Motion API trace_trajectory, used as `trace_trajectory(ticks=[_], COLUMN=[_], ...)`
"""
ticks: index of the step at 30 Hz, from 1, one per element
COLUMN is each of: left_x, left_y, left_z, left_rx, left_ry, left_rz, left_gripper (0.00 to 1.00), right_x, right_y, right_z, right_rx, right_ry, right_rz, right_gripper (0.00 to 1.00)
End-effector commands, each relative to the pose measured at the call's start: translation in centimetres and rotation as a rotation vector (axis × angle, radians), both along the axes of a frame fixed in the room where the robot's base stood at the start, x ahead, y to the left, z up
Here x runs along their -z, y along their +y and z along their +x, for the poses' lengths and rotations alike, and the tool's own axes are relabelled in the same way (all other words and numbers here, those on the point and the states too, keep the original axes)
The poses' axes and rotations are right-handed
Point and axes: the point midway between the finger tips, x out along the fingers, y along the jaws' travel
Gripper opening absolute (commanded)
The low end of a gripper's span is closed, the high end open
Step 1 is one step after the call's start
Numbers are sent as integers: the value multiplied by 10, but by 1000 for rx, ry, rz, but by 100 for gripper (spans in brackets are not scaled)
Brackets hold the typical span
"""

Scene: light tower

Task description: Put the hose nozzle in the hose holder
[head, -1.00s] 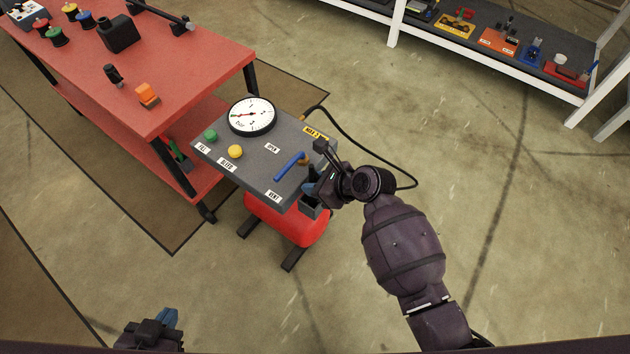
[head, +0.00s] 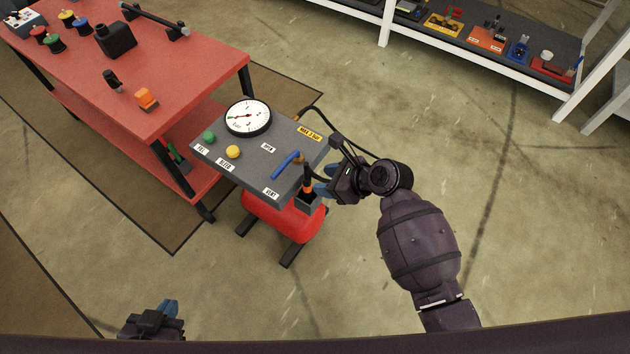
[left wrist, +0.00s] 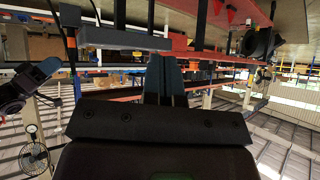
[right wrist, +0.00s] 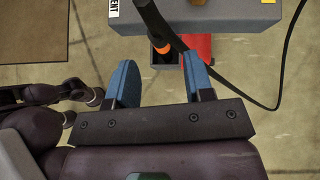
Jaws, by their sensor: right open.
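The hose nozzle (head: 308,186), black with an orange band, stands upright with its lower end in the dark box-shaped hose holder (head: 306,203) at the panel's front right corner. In the right wrist view the nozzle's orange band (right wrist: 161,47) shows at the mouth of the holder (right wrist: 157,62). My right gripper (head: 325,182) is open and empty, just right of the nozzle and apart from it; its blue fingers (right wrist: 163,82) are spread in the right wrist view. My left gripper (head: 168,308) is low at the left, far from the panel, its fingers (left wrist: 166,78) together and empty.
The grey panel (head: 232,174) carries a gauge, buttons and a blue lever (head: 286,164) near the holder, above a red tank (head: 282,222). A black hose (head: 340,130) loops behind my right gripper. A red table (head: 180,85) stands left; floor in front is clear.

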Motion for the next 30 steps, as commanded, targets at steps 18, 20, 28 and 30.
trace_trajectory(ticks=[18, 20, 28, 30], left_x=[-16, -16, -17, -18], left_y=[-4, -4, -2, -2], left_z=[0, 0, 1, 1], left_rx=[-8, -8, -10, -10], left_ry=[-23, -22, -24, -25], left_rz=[-11, -11, -7, -8], left_gripper=[0, 0, 0, 0], right_x=[-37, -37, -19, -9], right_y=[-42, -41, -61, -75], right_z=[-23, -23, -40, -54], right_rx=[-2, -2, -46, -91], right_ry=[2, 2, -121, -214], right_rz=[0, 0, -119, -216], right_gripper=[48, 48, 48, 48])
